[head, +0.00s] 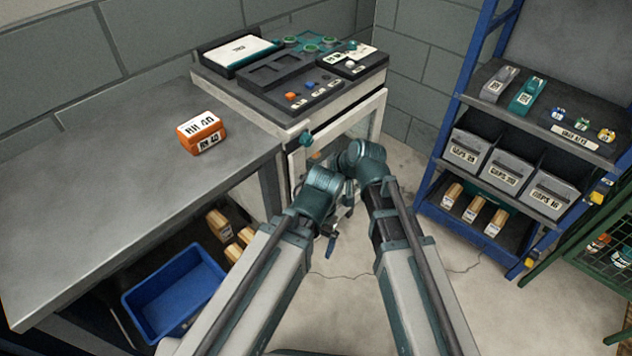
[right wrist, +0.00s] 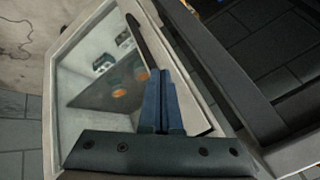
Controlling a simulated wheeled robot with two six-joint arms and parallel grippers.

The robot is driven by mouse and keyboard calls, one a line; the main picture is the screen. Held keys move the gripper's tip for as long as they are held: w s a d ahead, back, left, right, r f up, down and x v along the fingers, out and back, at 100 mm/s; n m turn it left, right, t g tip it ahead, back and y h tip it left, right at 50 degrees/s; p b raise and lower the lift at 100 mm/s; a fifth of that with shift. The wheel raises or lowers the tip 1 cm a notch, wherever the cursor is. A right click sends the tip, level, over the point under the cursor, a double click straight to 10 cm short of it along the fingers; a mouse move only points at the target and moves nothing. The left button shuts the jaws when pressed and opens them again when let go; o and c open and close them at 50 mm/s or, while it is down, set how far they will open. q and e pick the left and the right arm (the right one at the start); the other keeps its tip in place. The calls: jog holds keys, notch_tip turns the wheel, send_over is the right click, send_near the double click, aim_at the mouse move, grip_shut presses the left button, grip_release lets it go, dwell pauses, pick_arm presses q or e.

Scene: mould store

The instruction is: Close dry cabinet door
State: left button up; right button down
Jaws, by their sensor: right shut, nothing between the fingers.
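The dry cabinet is the pale cabinet (head: 240,105) at the back centre. Its door (head: 294,172), white-framed with a glass pane, is partly hidden behind my arms in the head view. In the right wrist view the door (right wrist: 57,100) fills the middle, with a dark bar (right wrist: 137,34) along its frame.
A metal bench (head: 110,190) with an orange box (head: 201,132) stands left, a blue bin (head: 172,290) below it. A black tray (head: 262,76) lies on the cabinet. A blue-framed shelf rack (head: 436,160) stands right. Floor between is clear, apart from a thin cable.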

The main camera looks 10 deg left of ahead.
dwell(0.3)
jog(key=p+v, duration=1.1)
jog(key=v, duration=0.2)
jog(key=shift+d+r, duration=0.15)
jog(key=shift+r, duration=0.15)
jog(key=shift+s, duration=0.15)
jog(key=s+d+r+g+h+p, duration=0.2)
jog(key=s+d+h+p, duration=0.1)
jog(key=s, duration=0.3)
jog(key=s+d+r+n+g+h+p, duration=0.1)
jog(key=s+d+r+g+h+p, duration=0.1)
jog(key=s+p, duration=0.4)
jog(key=r+h, duration=0.1)
jog(key=h, duration=0.1)
jog(key=shift+d+r+h+p, duration=0.15)
jog(key=shift+d+h+p, duration=0.15)
jog(key=shift+d+h, duration=0.1)
